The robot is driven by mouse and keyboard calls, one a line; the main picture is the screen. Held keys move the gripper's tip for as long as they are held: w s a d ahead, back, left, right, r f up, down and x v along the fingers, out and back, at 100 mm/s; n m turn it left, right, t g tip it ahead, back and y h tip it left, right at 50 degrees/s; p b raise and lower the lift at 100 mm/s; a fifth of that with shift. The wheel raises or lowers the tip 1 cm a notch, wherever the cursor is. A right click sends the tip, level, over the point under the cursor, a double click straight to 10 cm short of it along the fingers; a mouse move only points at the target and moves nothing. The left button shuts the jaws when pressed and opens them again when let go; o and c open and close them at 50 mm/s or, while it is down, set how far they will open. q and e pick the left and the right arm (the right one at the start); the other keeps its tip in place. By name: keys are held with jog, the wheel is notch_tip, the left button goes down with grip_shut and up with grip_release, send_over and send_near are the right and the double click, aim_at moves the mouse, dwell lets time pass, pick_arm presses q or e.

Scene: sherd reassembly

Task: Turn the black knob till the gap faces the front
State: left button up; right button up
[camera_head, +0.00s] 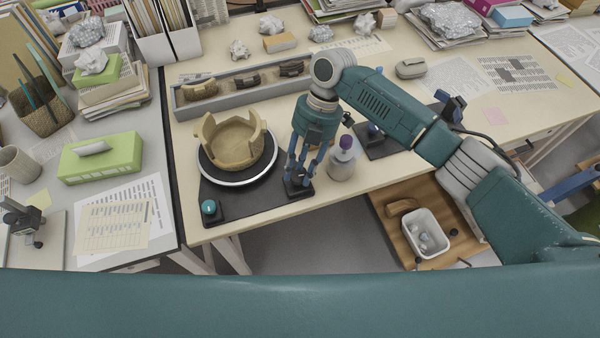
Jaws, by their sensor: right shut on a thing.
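A tan broken bowl (236,151) stands upright on a round turntable with a white rim (237,183), set on a black base (262,200). Its rim is uneven, with raised parts and lower notches; I cannot tell which notch is the gap. My right gripper (298,186) points down at the right front of the base, shut on the black knob (299,191), which its fingers largely hide. My left gripper is not in view.
A grey tray (225,104) with several sherds lies behind the turntable. A bottle with a purple top (342,160) stands close to the right of my right gripper. A white bin (427,236) is below the table's front edge.

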jog(key=shift+s+f+n+b, duration=0.1)
jog(key=shift+f+n+b, duration=0.05)
jog(key=shift+n+b, duration=0.3)
jog(key=shift+d+n+h, duration=0.1)
jog(key=shift+n+h, duration=0.15)
jog(key=shift+h, duration=0.05)
jog(key=o, duration=1.1)
jog(key=shift+w+r, duration=0.3)
jog(key=shift+r, duration=0.3)
jog(key=v, duration=1.1)
jog(key=shift+d+f, duration=0.1)
jog(key=shift+d, duration=0.1)
